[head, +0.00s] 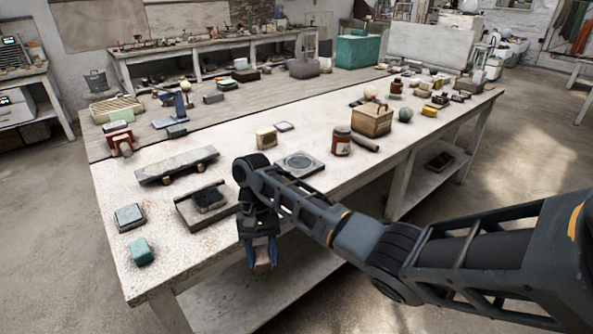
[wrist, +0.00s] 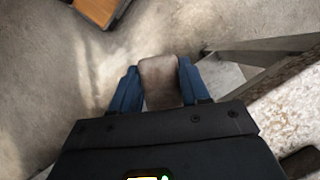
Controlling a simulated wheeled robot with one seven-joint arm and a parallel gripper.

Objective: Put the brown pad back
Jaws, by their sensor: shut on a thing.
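My gripper (head: 262,258) is shut on a brown pad (head: 263,266), a small block with rounded corners. In the wrist view the pad (wrist: 160,82) sits between the two blue fingers (wrist: 158,90), its face greyish brown. In the head view my gripper hangs just off the near edge of the long table (head: 120,255), with the pad below the tabletop level.
Near the edge lie a dark tray with a black block (head: 208,198), a grey block (head: 130,216) and a green block (head: 141,252). A grey slab (head: 177,165), a round-marked plate (head: 299,164), a red-brown jar (head: 341,141) and a wooden box (head: 372,119) stand farther in.

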